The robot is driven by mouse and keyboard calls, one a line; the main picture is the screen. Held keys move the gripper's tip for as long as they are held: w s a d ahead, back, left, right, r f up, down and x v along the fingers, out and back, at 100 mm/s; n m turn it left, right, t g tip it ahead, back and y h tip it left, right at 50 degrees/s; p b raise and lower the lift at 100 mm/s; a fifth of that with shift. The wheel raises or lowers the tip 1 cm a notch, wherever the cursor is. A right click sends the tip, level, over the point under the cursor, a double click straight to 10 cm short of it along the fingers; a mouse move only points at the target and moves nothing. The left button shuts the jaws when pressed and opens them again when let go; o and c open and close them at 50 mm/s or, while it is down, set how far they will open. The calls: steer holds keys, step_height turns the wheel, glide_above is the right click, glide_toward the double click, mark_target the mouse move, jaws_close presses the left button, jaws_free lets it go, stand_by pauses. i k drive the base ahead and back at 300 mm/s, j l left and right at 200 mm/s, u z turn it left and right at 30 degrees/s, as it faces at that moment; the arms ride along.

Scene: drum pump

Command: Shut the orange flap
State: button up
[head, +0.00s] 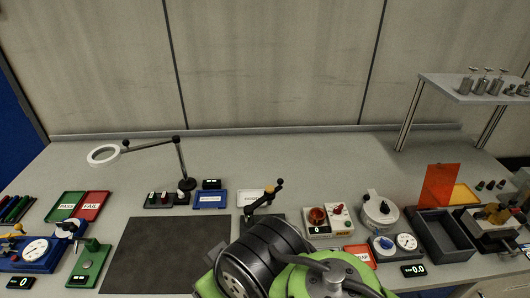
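The orange flap (439,185) stands raised, nearly upright and leaning slightly, at the back left of a dark grey open box (461,255) on the right of the bench in the head view. The box's top is uncovered and its inside shows dark, with no contents that I can make out. My gripper is not in view. Only green and black links of my arm show at the bottom middle, left of the box and apart from the flap.
A round-lidded grey device (380,209) and a dial gauge box (395,246) stand left of the box. A yellow tray (463,194) lies behind it, and a clamp-like fixture (493,222) sits close on its right. A raised shelf (470,88) overhangs the back right. The dark mat (165,255) is clear.

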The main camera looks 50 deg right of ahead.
mark_target(438, 184)
steer(key=z, duration=3.25)
steer(key=i+l+u, duration=0.6)
